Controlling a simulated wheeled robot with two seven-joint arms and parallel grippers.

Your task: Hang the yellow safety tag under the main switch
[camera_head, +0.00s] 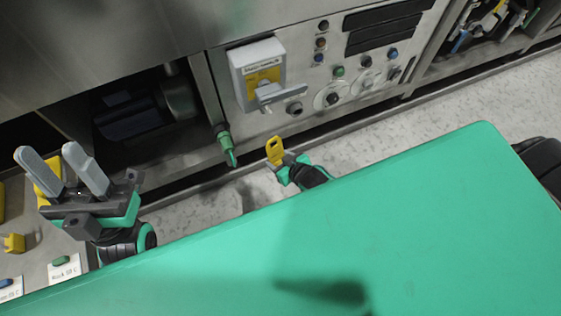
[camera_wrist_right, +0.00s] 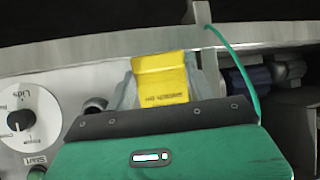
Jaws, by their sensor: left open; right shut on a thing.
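The main switch (camera_head: 243,67) is a pale box on the grey machine panel, with a yellow label and a grey handle (camera_head: 284,95). My right gripper (camera_head: 277,156) is shut on the yellow safety tag (camera_head: 274,149), which stands up from the fingers. The tag is below the switch box in the head view and apart from it in the picture; the depth gap is hard to judge. The right wrist view shows the tag (camera_wrist_right: 160,76) between the fingers, with small print on it. My left gripper (camera_head: 51,158) is open at the left, above a work surface.
Knobs and buttons (camera_head: 338,72) lie right of the switch. A green-tipped part (camera_head: 226,142) hangs left of the tag; a green cable (camera_wrist_right: 243,62) curves in the wrist view. Yellow pieces and labelled tags (camera_head: 64,270) lie at the lower left. Dark openings flank the panel.

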